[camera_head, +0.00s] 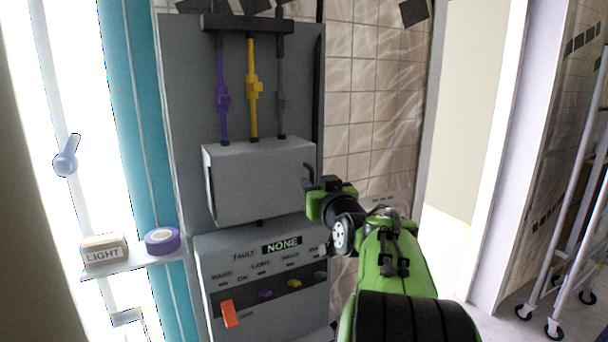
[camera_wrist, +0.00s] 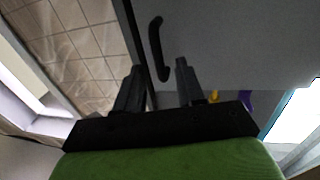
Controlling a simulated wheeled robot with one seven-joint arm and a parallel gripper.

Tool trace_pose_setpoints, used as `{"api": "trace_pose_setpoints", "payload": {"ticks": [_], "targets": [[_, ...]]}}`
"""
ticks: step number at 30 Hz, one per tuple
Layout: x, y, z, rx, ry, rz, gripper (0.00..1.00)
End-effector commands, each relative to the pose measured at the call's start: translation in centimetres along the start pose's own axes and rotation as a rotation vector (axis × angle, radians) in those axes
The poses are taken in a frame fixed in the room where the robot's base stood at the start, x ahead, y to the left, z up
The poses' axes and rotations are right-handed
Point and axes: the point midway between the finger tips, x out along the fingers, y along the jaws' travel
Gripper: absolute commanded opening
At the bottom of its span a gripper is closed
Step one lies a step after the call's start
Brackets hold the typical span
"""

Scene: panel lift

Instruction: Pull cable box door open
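The cable box (camera_head: 258,182) is a grey box on a tall grey panel, and its front door looks shut. A small black handle (camera_head: 308,175) stands at the right edge of the door. In the wrist view the black handle (camera_wrist: 158,48) is a curved bar on the grey door (camera_wrist: 230,45). My gripper (camera_head: 318,184) is at the right side of the box, close to the handle. In the wrist view my gripper (camera_wrist: 158,78) has its two black fingers apart, with the handle's end between or just beyond the fingertips. Contact cannot be told.
Purple (camera_head: 223,95), yellow (camera_head: 252,90) and grey cables run into the box top. A control panel (camera_head: 265,280) with switches is below. A shelf (camera_head: 140,262) with a tape roll (camera_head: 162,240) is at left. A doorway and a wheeled rack (camera_head: 560,250) are at right.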

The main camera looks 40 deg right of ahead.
Motion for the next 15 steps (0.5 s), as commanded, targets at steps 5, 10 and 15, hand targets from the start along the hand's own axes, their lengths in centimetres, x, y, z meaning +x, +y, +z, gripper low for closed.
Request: {"api": "trace_pose_setpoints", "payload": {"ticks": [5, 10, 15], "targets": [[2.3, -0.1, -0.1, 0.000, -0.002, -0.001, 0.38], [2.6, 0.0, 0.0, 0.000, 0.000, 0.000, 0.38], [2.5, 0.0, 0.0, 0.000, -0.001, 0.000, 0.29]]}}
